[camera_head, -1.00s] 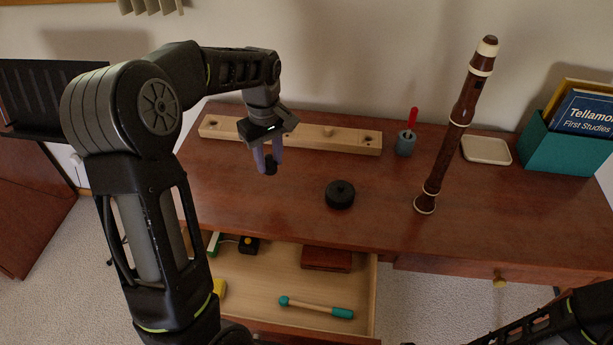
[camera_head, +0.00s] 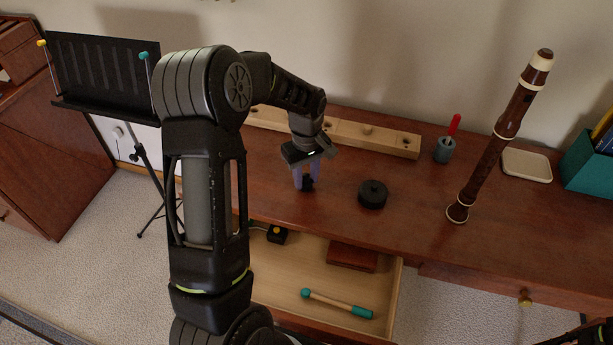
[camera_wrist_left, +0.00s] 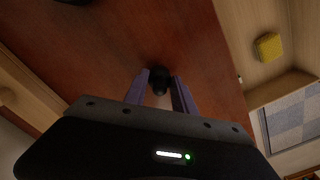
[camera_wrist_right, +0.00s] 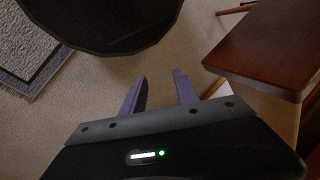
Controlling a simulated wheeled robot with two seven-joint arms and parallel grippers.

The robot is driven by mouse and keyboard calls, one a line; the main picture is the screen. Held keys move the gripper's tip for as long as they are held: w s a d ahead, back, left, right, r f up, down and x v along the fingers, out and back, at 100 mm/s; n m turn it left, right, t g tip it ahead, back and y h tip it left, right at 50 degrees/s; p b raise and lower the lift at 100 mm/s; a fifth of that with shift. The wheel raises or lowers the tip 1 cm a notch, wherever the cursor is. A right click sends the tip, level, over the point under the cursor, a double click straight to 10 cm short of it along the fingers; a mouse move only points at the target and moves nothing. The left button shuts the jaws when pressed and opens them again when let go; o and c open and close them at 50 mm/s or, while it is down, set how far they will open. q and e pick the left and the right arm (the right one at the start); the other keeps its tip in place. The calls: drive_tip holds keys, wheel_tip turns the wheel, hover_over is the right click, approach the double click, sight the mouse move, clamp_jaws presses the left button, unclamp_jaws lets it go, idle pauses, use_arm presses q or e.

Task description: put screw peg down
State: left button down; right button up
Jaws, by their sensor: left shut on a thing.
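My left gripper (camera_head: 305,178) is over the left part of the brown desk top (camera_head: 410,220). Its purple fingers are shut on the small black screw peg (camera_head: 307,185). The peg also shows between the fingertips in the left wrist view (camera_wrist_left: 158,78). It is at or just above the desk surface; I cannot tell whether it touches. My right gripper (camera_wrist_right: 160,85) is open and empty over the carpet, beside a dark wooden edge (camera_wrist_right: 270,50). In the head view only a bit of the right arm shows at the lower right.
A round black disc (camera_head: 372,195) lies right of the left gripper. A pale wooden strip with holes (camera_head: 370,139) lies behind. A grey cup with a red-handled tool (camera_head: 444,150), an upright recorder (camera_head: 500,135) and a cream tray (camera_head: 527,165) stand right. The open drawer (camera_head: 290,285) holds a mallet (camera_head: 337,303).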

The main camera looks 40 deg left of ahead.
sight(306, 175)
use_arm(q)
drive_tip(key=shift+f, duration=0.2)
drive_tip(key=shift+f, duration=0.15)
drive_tip(key=c, duration=1)
unclamp_jaws()
drive_tip(key=shift+c, duration=0.2)
wheel_tip(306, 175, up, 12)
drive_tip(key=b, duration=0.1)
drive_tip(key=shift+r, duration=0.25)
